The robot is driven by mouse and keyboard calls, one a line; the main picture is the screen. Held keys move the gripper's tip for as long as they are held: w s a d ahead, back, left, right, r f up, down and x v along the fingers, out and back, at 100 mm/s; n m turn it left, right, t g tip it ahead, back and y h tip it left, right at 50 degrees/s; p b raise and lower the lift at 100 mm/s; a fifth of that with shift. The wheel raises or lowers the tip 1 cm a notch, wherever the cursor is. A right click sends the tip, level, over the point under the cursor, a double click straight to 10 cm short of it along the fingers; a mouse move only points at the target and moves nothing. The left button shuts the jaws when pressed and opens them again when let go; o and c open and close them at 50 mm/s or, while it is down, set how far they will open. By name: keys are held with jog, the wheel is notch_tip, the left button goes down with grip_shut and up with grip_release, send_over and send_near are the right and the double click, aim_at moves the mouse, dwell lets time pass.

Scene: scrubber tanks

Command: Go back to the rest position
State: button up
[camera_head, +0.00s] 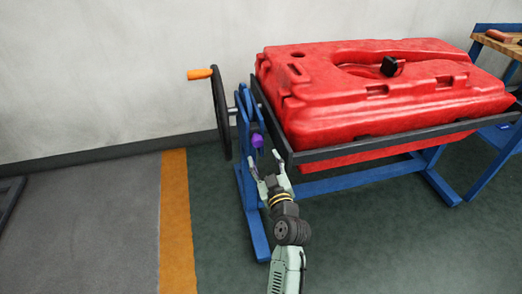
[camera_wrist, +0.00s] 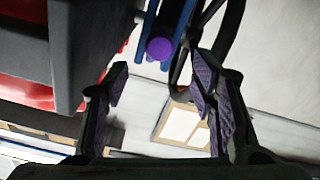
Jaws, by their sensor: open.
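My gripper (camera_head: 268,176) is open, with nothing between its fingers, just below a purple knob (camera_head: 257,140) on the blue stand (camera_head: 243,170). In the wrist view my gripper (camera_wrist: 160,95) shows its two dark fingers apart, and the purple knob (camera_wrist: 159,48) lies beyond the gap between them. The fingers look clear of the knob. My arm reaches up from the bottom of the head view.
A red tank (camera_head: 385,110) lies in a dark frame (camera_head: 390,140) on the blue stand, right of my gripper. A black handwheel with an orange handle (camera_head: 200,74) is at left. A workbench (camera_head: 500,45) stands far right.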

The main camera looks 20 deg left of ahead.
jog(key=shift+v, duration=1.05)
